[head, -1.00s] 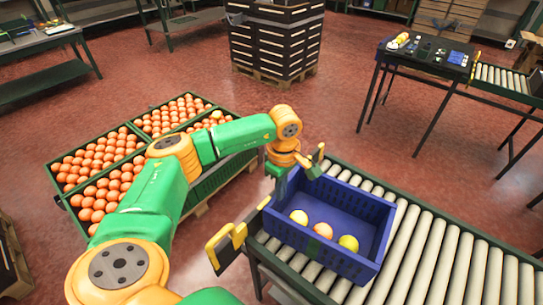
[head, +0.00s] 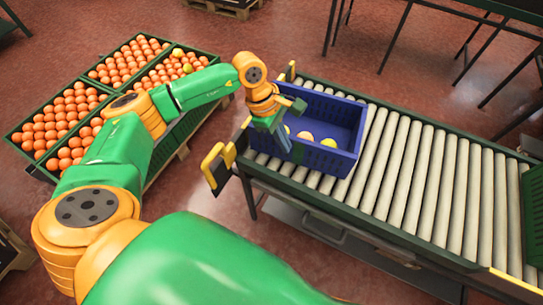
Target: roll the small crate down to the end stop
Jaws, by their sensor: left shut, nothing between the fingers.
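The small crate is a blue open box (head: 335,161) standing upright on the left part of the roller conveyor (head: 412,170). A few round yellow and orange fruits (head: 304,135) lie inside; one is partly hidden by my gripper. My left gripper (head: 272,126) is shut and empty, pointing down at the crate's left side. It overlaps the left wall in the picture; whether it touches is unclear. A green upright piece (head: 534,205) stands at the conveyor's right end, cut by the picture edge; I cannot tell if it is the end stop. My right gripper is out of view.
Yellow-tipped posts stand at the conveyor's left end, one in front (head: 216,165) and one behind (head: 290,72). Green crates of oranges (head: 58,173) stand on the left. The rollers between the blue crate and the green piece are bare.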

